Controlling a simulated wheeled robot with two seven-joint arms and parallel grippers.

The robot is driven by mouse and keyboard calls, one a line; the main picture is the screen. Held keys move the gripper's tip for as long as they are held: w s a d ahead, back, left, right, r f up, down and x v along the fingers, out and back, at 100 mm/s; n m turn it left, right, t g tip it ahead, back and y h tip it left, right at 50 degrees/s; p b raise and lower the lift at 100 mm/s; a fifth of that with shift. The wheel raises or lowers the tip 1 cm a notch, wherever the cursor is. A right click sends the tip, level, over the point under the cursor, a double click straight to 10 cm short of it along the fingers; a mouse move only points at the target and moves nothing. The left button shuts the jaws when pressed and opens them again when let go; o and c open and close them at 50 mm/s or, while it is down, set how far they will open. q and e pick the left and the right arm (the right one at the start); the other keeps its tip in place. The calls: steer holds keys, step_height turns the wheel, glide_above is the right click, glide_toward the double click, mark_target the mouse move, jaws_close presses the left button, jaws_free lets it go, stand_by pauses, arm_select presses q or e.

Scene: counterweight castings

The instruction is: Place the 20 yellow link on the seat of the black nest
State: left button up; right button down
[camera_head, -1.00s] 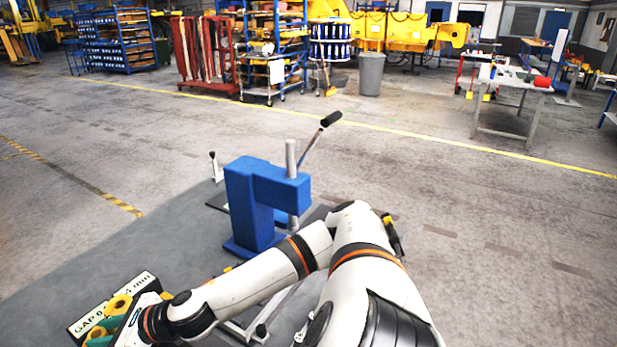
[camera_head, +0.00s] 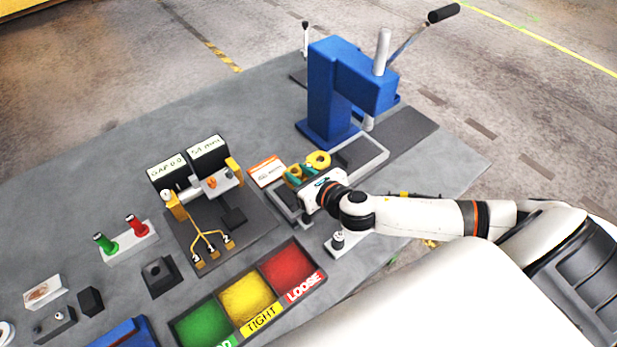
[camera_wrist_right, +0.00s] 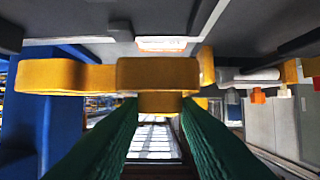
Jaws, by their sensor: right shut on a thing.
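A yellow link (camera_head: 318,160) with ring-shaped ends is held by my right gripper (camera_head: 299,174), above the table near the blue press. In the right wrist view the green fingers (camera_wrist_right: 160,115) are closed on the yellow link (camera_wrist_right: 157,75), which lies across them. I cannot read a number on it. A black block with a recess in its top (camera_head: 158,275), which looks like the nest, sits on the grey table to the left of the gripper, apart from it. Its seat looks empty. My left gripper is out of view.
The blue press (camera_head: 340,95) stands behind the gripper. A gauge fixture (camera_head: 190,195) with two displays stands between gripper and block. A green, yellow and red sorting tray (camera_head: 247,300) lies in front. Red and green plug gauges (camera_head: 128,240) stand at left.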

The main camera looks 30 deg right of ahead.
steer(key=shift+f, duration=2.6)
steer(key=shift+d+f, duration=0.1)
steer(key=c, duration=1.1)
jaws_free()
